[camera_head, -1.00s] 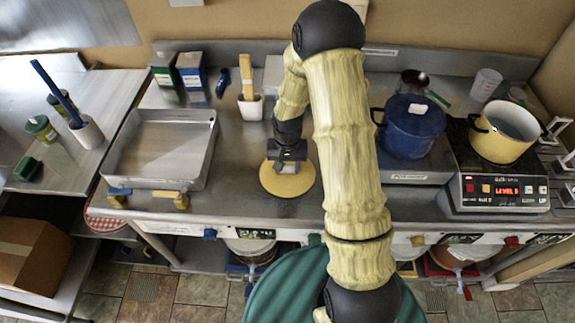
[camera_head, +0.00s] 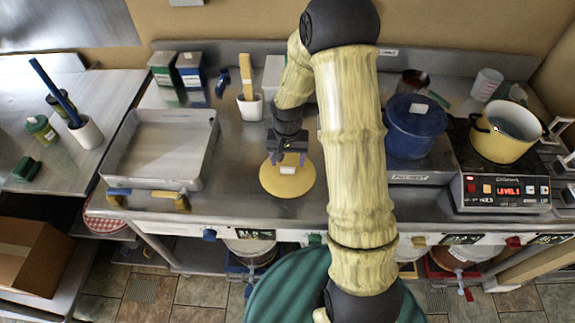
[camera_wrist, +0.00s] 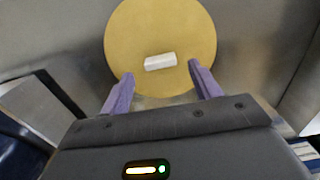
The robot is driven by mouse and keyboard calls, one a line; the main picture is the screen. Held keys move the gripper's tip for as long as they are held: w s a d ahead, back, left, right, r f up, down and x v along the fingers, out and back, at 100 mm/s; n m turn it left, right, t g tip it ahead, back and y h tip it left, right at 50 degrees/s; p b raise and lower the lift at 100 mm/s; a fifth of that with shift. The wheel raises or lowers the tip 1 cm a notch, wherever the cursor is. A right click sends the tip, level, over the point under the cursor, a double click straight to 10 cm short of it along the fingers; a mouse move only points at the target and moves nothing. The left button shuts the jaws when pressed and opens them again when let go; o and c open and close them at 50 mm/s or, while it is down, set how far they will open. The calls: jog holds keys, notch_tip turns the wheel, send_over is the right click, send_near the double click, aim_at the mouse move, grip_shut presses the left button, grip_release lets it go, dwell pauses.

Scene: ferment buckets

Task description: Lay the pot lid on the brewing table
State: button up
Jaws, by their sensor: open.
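The pot lid (camera_head: 287,182) is a flat yellow disc with a white block handle. It lies on the brewing table (camera_head: 245,206), right of the metal tray. The lid also shows in the wrist view (camera_wrist: 160,25), with its white handle (camera_wrist: 160,62) beyond my fingertips. My gripper (camera_head: 287,158) is open and empty, just above the lid. In the wrist view its two purple fingers (camera_wrist: 160,78) stand apart on either side, with the handle between and ahead of them. The yellow pot (camera_head: 503,132) stands uncovered on the hot plate at the right.
A metal tray (camera_head: 158,150) sits left of the lid. A blue lidded pot (camera_head: 414,125) stands to the right, beyond my arm. A white cup (camera_head: 250,107) with a wooden handle and two boxes (camera_head: 191,70) stand behind. Bare table surrounds the lid.

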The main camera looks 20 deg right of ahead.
aim_at(288, 168)
notch_tip(288, 168, up, 8)
jog(key=b, duration=0.1)
jog(key=shift+r, duration=0.15)
jog(key=shift+s, duration=0.1)
dwell(0.4)
jog(key=s+r+n+t, duration=0.2)
jog(key=s+r+n, duration=0.1)
jog(key=s, duration=1.1)
jog(key=shift+r+n+t, duration=0.3)
jog(key=shift+r, duration=0.4)
jog(key=shift+s, duration=0.1)
